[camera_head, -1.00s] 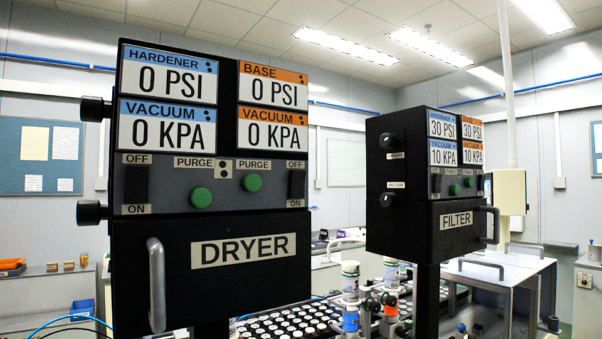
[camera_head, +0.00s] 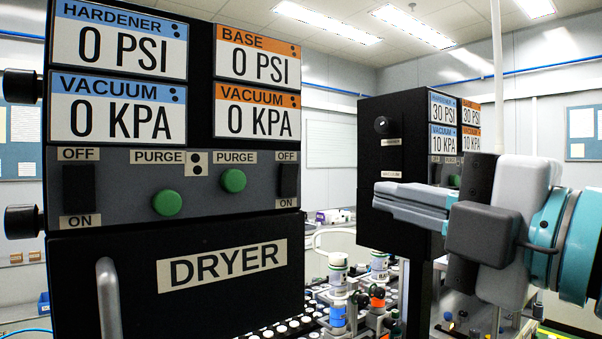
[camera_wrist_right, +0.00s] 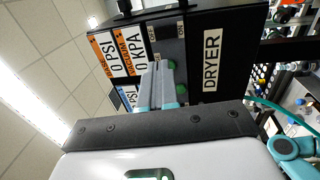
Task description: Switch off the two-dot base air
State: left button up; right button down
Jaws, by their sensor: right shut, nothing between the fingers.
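The black DRYER box (camera_head: 190,300) has two dots on its labels and fills the left of the head view. Its orange base display (camera_head: 258,54) reads 0 PSI, with a vacuum display (camera_head: 257,114) of 0 KPA below. The black base rocker switch (camera_head: 289,181) sits at the right of the grey panel, between OFF and ON labels; its tilt is hard to tell. My right gripper (camera_head: 378,195) is shut and empty, apart from the panel and to its right. In the wrist view its fingers (camera_wrist_right: 158,72) overlap the tilted panel. My left gripper is out of view.
Two green purge buttons (camera_head: 167,203) (camera_head: 233,180) sit between the switches. The blue hardener display (camera_head: 119,41) is at left, above another black switch (camera_head: 79,188). The FILTER box (camera_head: 375,150) stands behind my right gripper, reading 30 PSI. Bottles (camera_head: 338,290) stand low between the boxes.

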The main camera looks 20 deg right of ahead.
aim_at(290, 172)
jog(key=p+x, duration=0.5)
jog(key=x, duration=0.8)
jog(key=shift+r, duration=0.1)
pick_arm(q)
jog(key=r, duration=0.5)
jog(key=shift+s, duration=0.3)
pick_arm(e)
jog(key=shift+w+a, duration=0.2)
jog(key=shift+a, duration=0.1)
jog(key=shift+w, duration=0.1)
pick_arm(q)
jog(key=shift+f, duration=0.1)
